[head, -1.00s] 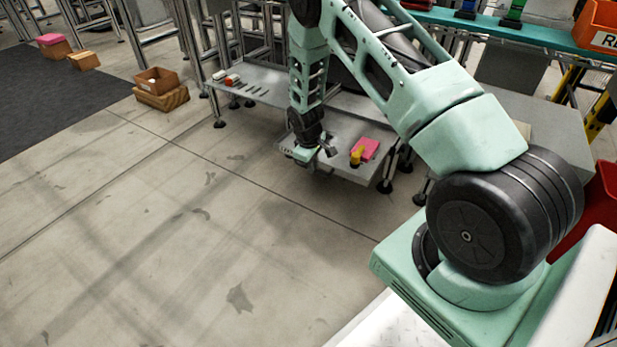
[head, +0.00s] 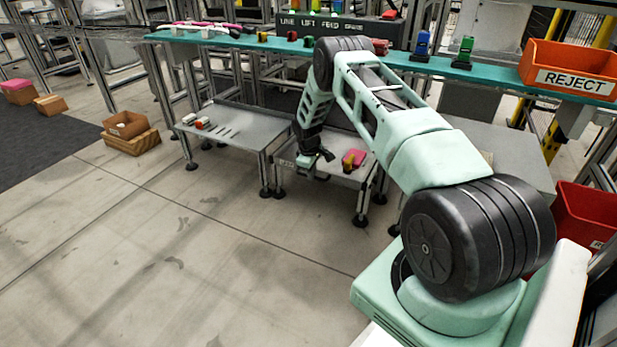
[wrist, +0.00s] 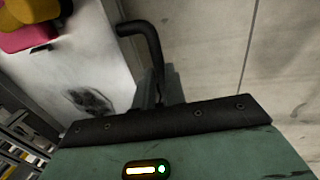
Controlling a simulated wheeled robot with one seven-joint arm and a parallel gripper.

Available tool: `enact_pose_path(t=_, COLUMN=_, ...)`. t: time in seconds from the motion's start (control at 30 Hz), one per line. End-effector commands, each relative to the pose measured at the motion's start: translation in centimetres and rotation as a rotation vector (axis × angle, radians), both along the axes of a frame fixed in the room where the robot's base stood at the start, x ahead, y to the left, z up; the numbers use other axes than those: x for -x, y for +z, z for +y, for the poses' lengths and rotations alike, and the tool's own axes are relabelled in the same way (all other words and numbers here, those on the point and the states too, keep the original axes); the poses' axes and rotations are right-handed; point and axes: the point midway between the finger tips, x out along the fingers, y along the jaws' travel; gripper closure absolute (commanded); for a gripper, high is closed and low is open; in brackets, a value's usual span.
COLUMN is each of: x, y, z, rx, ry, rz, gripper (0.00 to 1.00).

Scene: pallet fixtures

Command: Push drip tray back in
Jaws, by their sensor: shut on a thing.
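The grey drip tray (head: 336,171) lies on a low legged stand right of a slotted low table. Its front edge is nearly level with that table's front. A pink block (head: 354,157) and a yellow piece (head: 347,163) rest on it. The fingers are shut on the handle. The exact contact is partly hidden by the gripper body.
The slotted low table (head: 240,128) stands close on the left with small white and red items. A teal shelf (head: 270,43) spans above, with an orange REJECT bin (head: 570,68) at right. Stand legs (head: 361,210) reach the floor. The floor in front is clear.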

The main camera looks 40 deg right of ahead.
Motion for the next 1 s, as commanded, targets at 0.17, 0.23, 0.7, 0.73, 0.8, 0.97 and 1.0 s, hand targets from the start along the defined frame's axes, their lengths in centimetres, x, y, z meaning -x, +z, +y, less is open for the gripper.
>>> enact_pose_path(t=0.17, x=-0.2, y=0.2, z=-0.7, rx=0.008, ry=0.001, rz=-0.008, gripper=1.00)
enact_pose_path(t=0.23, x=-0.3, y=0.2, z=-0.7, rx=0.010, ry=0.001, rz=-0.009, gripper=1.00)
enact_pose_path(t=0.7, x=-0.2, y=0.1, z=-0.7, rx=0.009, ry=0.000, rz=-0.008, gripper=0.66)
enact_pose_path(t=0.73, x=-0.2, y=0.1, z=-0.7, rx=0.009, ry=0.001, rz=-0.008, gripper=0.66)
enact_pose_path(t=0.8, x=-0.2, y=0.1, z=-0.5, rx=0.008, ry=0.001, rz=-0.007, gripper=0.66)
enact_pose_path(t=0.97, x=0.3, y=0.2, z=1.0, rx=0.005, ry=0.004, rz=-0.004, gripper=0.66)
enact_pose_path(t=1.0, x=0.5, y=0.2, z=1.6, rx=0.004, ry=0.003, rz=-0.003, gripper=0.66)
